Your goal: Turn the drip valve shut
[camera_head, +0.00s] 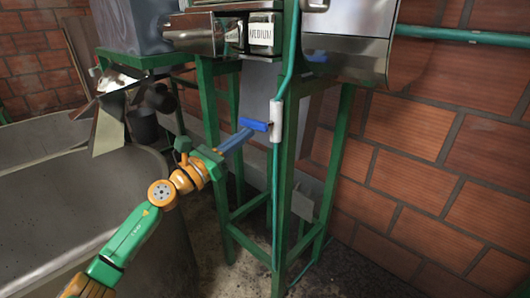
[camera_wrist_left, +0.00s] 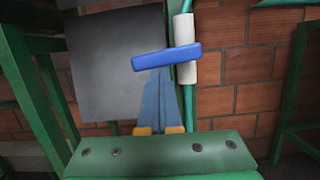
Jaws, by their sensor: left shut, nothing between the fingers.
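The drip valve has a white body (camera_head: 277,121) on a thin green vertical pipe, with a blue lever handle (camera_head: 254,124) sticking out to the left. In the left wrist view, the blue handle (camera_wrist_left: 166,57) lies crosswise over the white body (camera_wrist_left: 185,50), its right end slightly higher. My left gripper (camera_head: 244,134) is shut and empty, its blue-grey fingers together. In the wrist view, the fingertips (camera_wrist_left: 162,72) end just below the handle's middle. I cannot tell whether they touch it. My right gripper is in neither view.
A green metal stand (camera_head: 207,105) carries a machine with a "MEDIUM" label (camera_head: 261,34). A grey panel (camera_wrist_left: 115,65) stands behind the valve's left side. A large grey tank (camera_head: 60,200) fills the left. A brick wall (camera_head: 430,150) is at right.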

